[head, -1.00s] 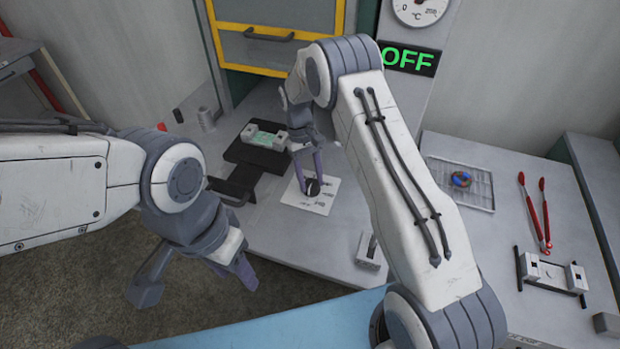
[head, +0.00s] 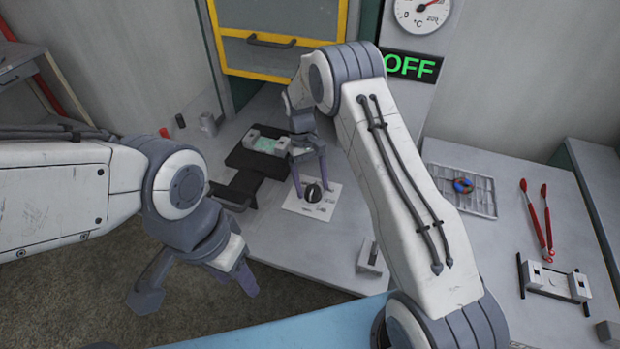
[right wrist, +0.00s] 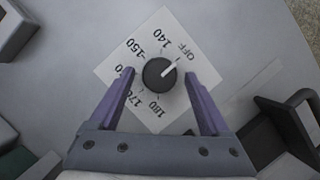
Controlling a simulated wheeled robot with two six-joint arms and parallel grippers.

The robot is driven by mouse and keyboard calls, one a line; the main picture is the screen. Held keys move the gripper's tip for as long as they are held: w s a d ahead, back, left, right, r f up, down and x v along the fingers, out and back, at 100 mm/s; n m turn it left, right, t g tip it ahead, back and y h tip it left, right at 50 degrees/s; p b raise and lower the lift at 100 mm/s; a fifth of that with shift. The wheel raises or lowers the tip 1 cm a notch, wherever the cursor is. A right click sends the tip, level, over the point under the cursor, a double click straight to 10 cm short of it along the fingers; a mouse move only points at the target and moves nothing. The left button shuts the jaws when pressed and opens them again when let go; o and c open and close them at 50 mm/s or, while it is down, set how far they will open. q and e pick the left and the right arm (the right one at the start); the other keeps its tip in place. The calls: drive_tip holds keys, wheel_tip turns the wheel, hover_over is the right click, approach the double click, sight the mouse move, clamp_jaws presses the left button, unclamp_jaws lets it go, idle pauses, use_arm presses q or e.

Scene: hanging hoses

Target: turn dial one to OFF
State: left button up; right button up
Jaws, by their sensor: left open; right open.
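The dial, a black round knob (right wrist: 159,74), sits on a white plate (right wrist: 141,46) marked OFF, 140, 150 and more. In the right wrist view its white pointer aims at the OFF mark. The knob (head: 313,192) also shows in the head view on the grey bench top. My right gripper (right wrist: 160,73) is open, its purple fingers on either side of the knob, with gaps visible. Contact is not seen. My left gripper (head: 198,292) is open and empty, lower left, away from the dial. A display (head: 410,67) shows green OFF.
A black device with a green insert (head: 266,145) lies behind and left of the dial. A grey switch block (head: 370,258) is at the bench front. A wire rack (head: 470,202), red tongs (head: 538,222) and a white-and-black fixture (head: 555,282) lie to the right.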

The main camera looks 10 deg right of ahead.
drive_tip(key=b+v, duration=0.1)
drive_tip(key=v, duration=0.9)
drive_tip(key=shift+r+b, duration=0.25)
drive_tip(key=shift+b, duration=0.1)
drive_tip(key=shift+w, duration=0.15)
